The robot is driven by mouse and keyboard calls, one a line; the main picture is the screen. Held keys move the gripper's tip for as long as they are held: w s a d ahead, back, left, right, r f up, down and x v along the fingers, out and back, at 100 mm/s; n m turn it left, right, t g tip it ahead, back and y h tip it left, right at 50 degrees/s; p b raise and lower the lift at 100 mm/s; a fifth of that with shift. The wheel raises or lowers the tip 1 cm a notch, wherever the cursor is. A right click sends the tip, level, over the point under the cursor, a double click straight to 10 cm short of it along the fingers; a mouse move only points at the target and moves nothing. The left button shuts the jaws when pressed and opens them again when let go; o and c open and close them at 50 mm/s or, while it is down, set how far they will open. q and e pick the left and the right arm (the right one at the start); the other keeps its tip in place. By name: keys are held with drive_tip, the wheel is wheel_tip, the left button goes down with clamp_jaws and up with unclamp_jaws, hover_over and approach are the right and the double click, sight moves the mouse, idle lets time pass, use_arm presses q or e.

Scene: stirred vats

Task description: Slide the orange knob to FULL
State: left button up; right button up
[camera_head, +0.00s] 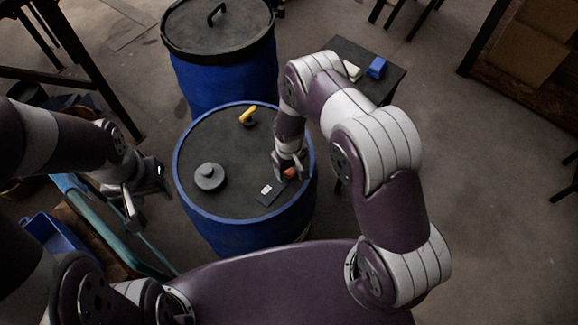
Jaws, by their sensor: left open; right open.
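The orange knob (290,172) shows on the top of the near blue vat (246,230), at the right side of its dark lid. My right gripper (289,173) is open right at the knob, with its fingers around or beside it; I cannot tell whether they touch. A dark plate with a small white label (266,188) lies just left of and nearer than the knob. The FULL mark cannot be read. My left gripper (137,203) is open and empty, left of the vat and apart from it.
A grey round cap (209,176) and a yellow handle (247,114) stand on the same lid. A second blue vat (221,78) with a black lid is behind. A small dark table (391,79) with a blue block (376,67) stands at the right. A blue bin (52,240) is lower left.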

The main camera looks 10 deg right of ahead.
drive_tip(key=c, duration=0.3)
clamp_jaws()
hover_over(274, 194)
drive_tip(key=shift+w, duration=0.1)
drive_tip(key=shift+d, duration=0.15)
drive_tip(key=shift+o, duration=1.3)
unclamp_jaws()
drive_tip(key=shift+o, duration=0.2)
drive_tip(key=shift+a, duration=0.25)
drive_tip(key=shift+r, duration=0.1)
